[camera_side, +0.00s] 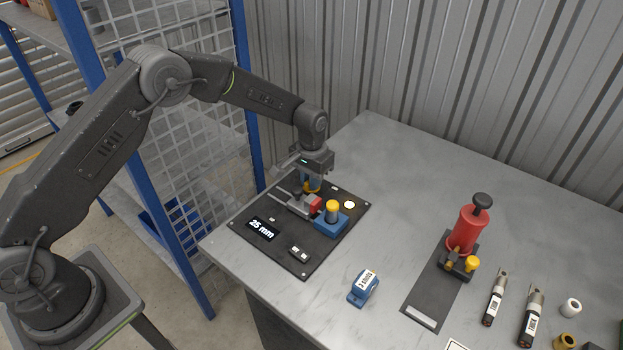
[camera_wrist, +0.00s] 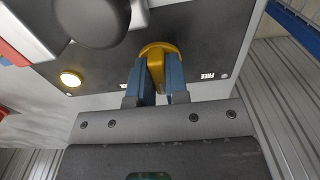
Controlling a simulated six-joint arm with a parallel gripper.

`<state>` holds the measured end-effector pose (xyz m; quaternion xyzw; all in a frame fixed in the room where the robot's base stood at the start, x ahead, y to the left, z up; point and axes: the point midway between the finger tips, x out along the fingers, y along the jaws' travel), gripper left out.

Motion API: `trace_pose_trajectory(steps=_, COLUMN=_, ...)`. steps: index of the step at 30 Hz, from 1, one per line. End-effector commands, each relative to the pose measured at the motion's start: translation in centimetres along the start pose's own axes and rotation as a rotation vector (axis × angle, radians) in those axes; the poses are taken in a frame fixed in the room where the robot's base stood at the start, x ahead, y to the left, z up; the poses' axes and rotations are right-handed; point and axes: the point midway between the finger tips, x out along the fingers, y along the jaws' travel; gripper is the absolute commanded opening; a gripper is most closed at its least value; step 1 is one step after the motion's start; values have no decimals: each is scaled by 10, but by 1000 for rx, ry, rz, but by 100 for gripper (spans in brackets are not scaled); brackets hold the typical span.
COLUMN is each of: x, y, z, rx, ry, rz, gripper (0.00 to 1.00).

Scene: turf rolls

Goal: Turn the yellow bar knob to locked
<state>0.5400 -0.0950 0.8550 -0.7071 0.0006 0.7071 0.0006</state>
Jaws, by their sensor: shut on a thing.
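The yellow bar knob (camera_wrist: 160,51) stands on a dark panel (camera_side: 286,247) at its far edge. In the wrist view my gripper (camera_wrist: 159,72) has its two blue fingers on either side of the knob's bar, shut on it. The bar runs roughly up and down in that picture. A white FREE label (camera_wrist: 207,76) lies to the right of the knob. Another small white mark left of it is mostly hidden by a finger. In the side view the knob (camera_side: 312,188) is partly covered by my gripper (camera_side: 311,180).
A red pump (camera_side: 466,232) and loose tools stand right. The back table is clear.

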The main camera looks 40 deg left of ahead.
Motion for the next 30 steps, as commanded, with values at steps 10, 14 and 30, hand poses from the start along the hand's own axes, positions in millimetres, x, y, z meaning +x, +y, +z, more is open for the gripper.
trace_pose_trajectory(steps=10, x=-1, y=0, z=0, rx=328, ry=0, rz=0, gripper=0)
trace_pose_trajectory(steps=14, x=-1, y=0, z=0, rx=445, ry=0, rz=0, gripper=0)
trace_pose_trajectory(steps=30, x=-1, y=0, z=0, rx=761, ry=0, rz=0, gripper=0)
